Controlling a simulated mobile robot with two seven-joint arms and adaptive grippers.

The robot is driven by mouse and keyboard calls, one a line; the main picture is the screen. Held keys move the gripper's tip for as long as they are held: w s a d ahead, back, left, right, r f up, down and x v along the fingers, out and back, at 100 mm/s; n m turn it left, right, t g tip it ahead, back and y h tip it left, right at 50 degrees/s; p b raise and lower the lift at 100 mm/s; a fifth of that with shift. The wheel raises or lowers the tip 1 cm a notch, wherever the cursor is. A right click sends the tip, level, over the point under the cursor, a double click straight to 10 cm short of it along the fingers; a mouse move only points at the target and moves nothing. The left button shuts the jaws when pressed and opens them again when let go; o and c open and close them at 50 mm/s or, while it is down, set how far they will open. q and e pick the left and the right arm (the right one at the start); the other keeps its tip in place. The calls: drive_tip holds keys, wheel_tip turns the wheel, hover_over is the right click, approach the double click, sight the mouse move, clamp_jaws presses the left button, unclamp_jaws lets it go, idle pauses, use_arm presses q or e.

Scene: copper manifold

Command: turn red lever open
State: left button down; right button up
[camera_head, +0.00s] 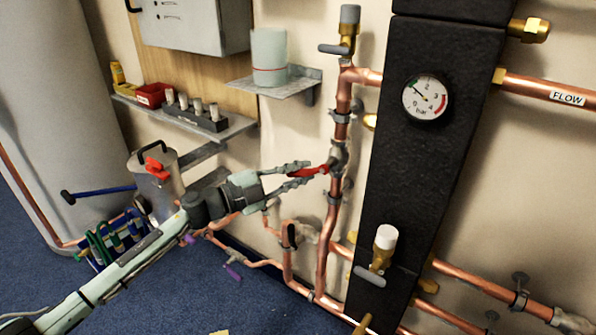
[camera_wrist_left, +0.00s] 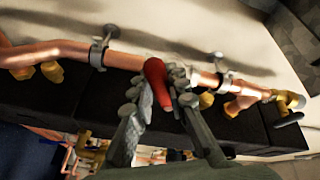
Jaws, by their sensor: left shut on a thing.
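The red lever (camera_head: 308,171) sits on a valve (camera_head: 338,157) in the vertical copper pipe, left of the black panel. It points left from the valve in the head view. My left gripper (camera_head: 298,176) reaches in from the left and is shut on the red lever. In the left wrist view the red lever (camera_wrist_left: 157,84) lies between the two fingers of the left gripper (camera_wrist_left: 160,108). The fingers hide part of the lever. My right gripper is in neither view.
The black panel (camera_head: 425,160) with a pressure gauge (camera_head: 426,98) stands right of the pipe. A shelf (camera_head: 280,85) with a pale container (camera_head: 268,55) is above the gripper. Below are copper pipes (camera_head: 322,255) and a dark-handled valve (camera_head: 290,235). A metal canister (camera_head: 157,187) stands behind my left arm.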

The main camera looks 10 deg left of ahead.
use_arm(q)
drive_tip(key=d+f+n+t, duration=0.1)
drive_tip(key=n, duration=0.3)
drive_tip(key=s+d+f+n+t, duration=0.1)
drive_tip(key=n+t, duration=0.1)
drive_tip(key=n, duration=0.2)
drive_tip(key=d+f+n+t, duration=0.1)
drive_tip(key=d+n+t, duration=0.1)
drive_tip(key=n, duration=0.2)
drive_tip(key=shift+s+f+n+b, duration=0.25)
drive_tip(key=shift+s+n+b, duration=0.05)
drive_tip(key=shift+s, duration=0.05)
drive_tip(key=shift+s+d+f+n+t+y, duration=0.1)
drive_tip(key=shift+d+n+t+y, duration=0.15)
drive_tip(key=shift+n, duration=0.3)
drive_tip(key=shift+s+d+r+n+t+y, duration=0.15)
drive_tip(key=shift+n+t+y, duration=0.15)
drive_tip(key=shift+n, duration=0.2)
drive_tip(key=shift+d+f+n+t+y, duration=0.15)
drive_tip(key=shift+d+n+t+y, duration=0.1)
drive_tip(key=shift+n, duration=0.3)
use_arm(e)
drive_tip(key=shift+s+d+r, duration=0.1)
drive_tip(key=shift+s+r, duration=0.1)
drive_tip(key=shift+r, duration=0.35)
